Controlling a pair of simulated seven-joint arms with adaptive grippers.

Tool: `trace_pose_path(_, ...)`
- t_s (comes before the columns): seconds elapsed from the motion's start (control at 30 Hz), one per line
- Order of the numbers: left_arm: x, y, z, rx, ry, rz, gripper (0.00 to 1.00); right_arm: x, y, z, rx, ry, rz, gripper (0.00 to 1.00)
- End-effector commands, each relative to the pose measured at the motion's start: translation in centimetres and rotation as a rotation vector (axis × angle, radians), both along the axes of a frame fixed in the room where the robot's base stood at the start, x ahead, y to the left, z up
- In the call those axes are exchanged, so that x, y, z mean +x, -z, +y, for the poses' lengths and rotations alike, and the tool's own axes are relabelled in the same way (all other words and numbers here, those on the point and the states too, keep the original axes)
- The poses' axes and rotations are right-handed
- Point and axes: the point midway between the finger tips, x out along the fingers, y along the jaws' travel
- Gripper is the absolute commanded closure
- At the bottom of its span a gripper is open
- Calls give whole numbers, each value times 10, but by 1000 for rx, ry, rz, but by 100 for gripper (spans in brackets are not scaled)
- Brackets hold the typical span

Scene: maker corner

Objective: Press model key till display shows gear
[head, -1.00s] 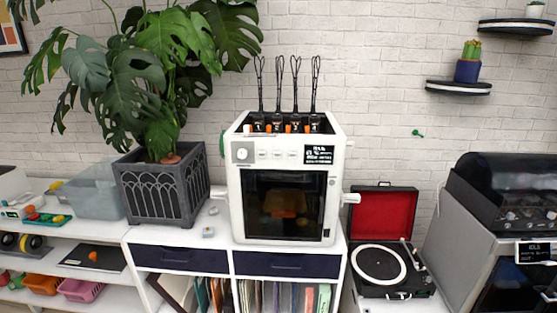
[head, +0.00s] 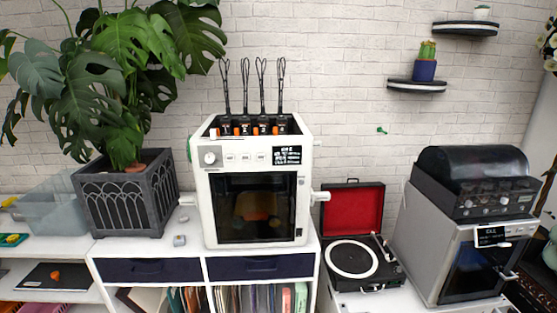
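A white 3D printer (head: 256,180) stands on the white cabinet near the middle of the head view. Its front panel has a round knob (head: 210,158), a row of three small keys (head: 245,157) with labels too small to read, and a black display (head: 287,156) with white text that I cannot make out. A second machine, grey with a dark lid (head: 473,182), stands at the right. Its small display (head: 491,236) seems to read IDLE. Neither of my grippers is in view.
A potted plant (head: 128,205) stands left of the printer, with small grey items (head: 180,240) between them. An open record player (head: 352,258) stands right of the printer. A clear bin (head: 45,200) is at the far left. Dark shelves (head: 416,86) hang on the wall.

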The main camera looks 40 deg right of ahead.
Motion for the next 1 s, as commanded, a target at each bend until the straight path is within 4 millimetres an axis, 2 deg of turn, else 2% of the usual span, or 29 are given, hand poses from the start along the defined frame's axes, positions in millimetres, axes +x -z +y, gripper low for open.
trace_pose_path(0.4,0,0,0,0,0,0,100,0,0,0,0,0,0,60)
trace_pose_path(0.73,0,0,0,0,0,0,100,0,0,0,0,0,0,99)
trace_pose_path(1.0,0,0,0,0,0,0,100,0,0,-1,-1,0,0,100)
